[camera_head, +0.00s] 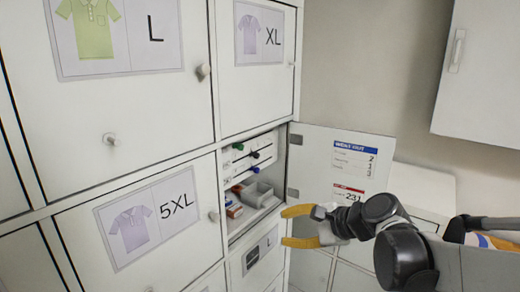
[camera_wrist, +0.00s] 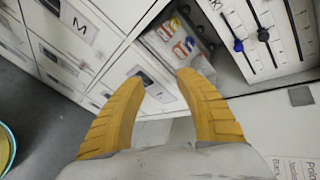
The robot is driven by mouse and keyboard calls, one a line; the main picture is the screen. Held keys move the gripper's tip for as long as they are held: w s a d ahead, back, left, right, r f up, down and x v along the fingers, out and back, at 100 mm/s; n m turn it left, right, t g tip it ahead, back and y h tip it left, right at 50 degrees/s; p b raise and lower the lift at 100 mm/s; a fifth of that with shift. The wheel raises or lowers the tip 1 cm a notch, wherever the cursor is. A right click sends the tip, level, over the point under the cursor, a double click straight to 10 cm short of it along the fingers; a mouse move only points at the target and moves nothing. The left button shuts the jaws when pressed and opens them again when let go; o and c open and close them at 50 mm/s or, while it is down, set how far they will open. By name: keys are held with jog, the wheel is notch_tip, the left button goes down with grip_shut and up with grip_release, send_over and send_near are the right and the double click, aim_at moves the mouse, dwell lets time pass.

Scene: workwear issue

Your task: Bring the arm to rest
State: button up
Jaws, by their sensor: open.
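My gripper (camera_head: 286,227) is open and empty. Its two yellow fingers point left in the head view, toward the front of an open cubby in the white locker wall. In the wrist view the gripper (camera_wrist: 155,78) shows both fingers spread apart with nothing between them. My dark and grey arm reaches in from the right edge of the head view. I cannot tell whether the fingers touch the locker front.
The open cubby holds a grey bin (camera_head: 258,193), small boxes and a panel of coloured sliders (camera_head: 249,157). Its open door (camera_head: 340,160) stands to the right. A wall cabinet (camera_head: 485,75) hangs upper right.

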jog(key=s+d+f+n+h+b, duration=0.3)
jog(key=s+d+f+n+h, duration=0.1)
jog(key=s, duration=0.6)
jog(key=s+d+f+n+h+b, duration=0.4)
jog(key=s+d+f+n, duration=0.3)
jog(key=s+f+n, duration=0.2)
jog(key=shift+s+d+n+g, duration=0.2)
jog(key=shift+s+n+g, duration=0.2)
jog(key=shift+s+n, duration=0.45)
jog(key=shift+f, duration=0.1)
